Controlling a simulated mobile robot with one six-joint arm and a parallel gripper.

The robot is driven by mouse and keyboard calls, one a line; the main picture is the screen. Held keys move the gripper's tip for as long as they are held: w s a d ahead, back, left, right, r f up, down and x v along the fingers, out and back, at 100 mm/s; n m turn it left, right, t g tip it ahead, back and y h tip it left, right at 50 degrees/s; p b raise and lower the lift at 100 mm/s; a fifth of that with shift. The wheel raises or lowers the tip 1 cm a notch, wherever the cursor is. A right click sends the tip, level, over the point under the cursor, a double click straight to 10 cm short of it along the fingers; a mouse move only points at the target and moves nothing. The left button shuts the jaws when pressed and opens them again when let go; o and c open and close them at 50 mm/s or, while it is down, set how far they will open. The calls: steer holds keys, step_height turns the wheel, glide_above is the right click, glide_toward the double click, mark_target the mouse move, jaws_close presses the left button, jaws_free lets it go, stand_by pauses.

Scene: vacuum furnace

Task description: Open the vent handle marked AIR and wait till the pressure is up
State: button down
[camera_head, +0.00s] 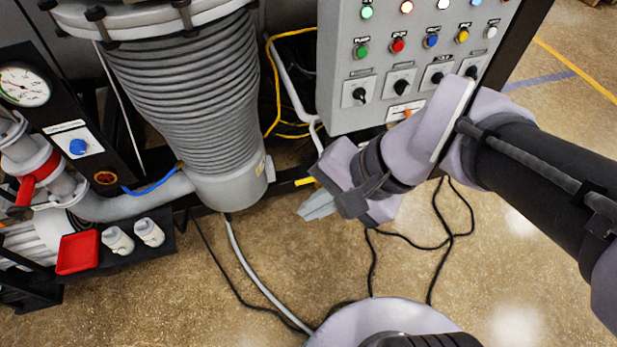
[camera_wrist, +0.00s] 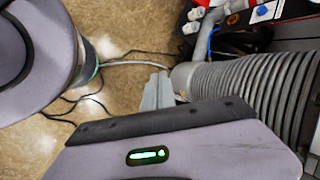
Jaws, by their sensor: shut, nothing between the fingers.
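No lettering reading AIR can be made out in either view. A red lever handle (camera_head: 38,178) sits on a pale pipe valve at the left, below the gauge panel. A small yellow handle or bar (camera_head: 304,181) shows between the grey ribbed vessel and my gripper; I cannot tell what it belongs to. The round pressure gauge (camera_head: 22,85) has a white dial, too small to read surely. My gripper (camera_head: 310,208) is shut and empty, above the floor right of the vessel's base, apart from the red handle. Its fingers (camera_wrist: 157,92) also show in the wrist view.
The ribbed vessel (camera_head: 185,90) stands between my gripper and the red handle. A grey control box (camera_head: 350,105) with lamps, buttons and knobs is above my gripper. A red tray (camera_head: 78,252) and white fittings (camera_head: 150,232) sit on a black shelf. Hoses and cables cross the open floor.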

steer(key=w+a+f+m+g+y, duration=0.1)
steer(key=w+a+m+y, duration=0.25)
steer(key=a, duration=0.25)
steer(key=w+a+m+g+y, duration=0.2)
steer(key=w+a+y, duration=0.2)
steer(key=a, duration=0.2)
steer(key=w+a+f+m+t+y+p, duration=0.2)
steer(key=w+f+m+t, duration=0.6)
steer(key=w+f+m, duration=0.4)
steer(key=w+d+f+m+t+h, duration=0.2)
steer(key=w+f, duration=0.1)
steer(key=f, duration=0.3)
steer(key=w+d+f+m+t+h, duration=0.2)
steer(key=d+f+t, duration=0.1)
steer(key=f, duration=0.3)
steer(key=s+d+f+m+t+h, duration=0.1)
steer(key=s+d+f+m+h, duration=0.1)
steer(key=d+f, duration=0.3)
steer(key=s+d+f+m+t+h, duration=0.1)
steer(key=d+f+h, duration=0.4)
steer(key=f, duration=0.7)
steer(key=shift+s+d+m, duration=0.45)
steer(key=shift+s+m, duration=0.4)
steer(key=shift+m, duration=0.1)
steer(key=shift+f, duration=0.15)
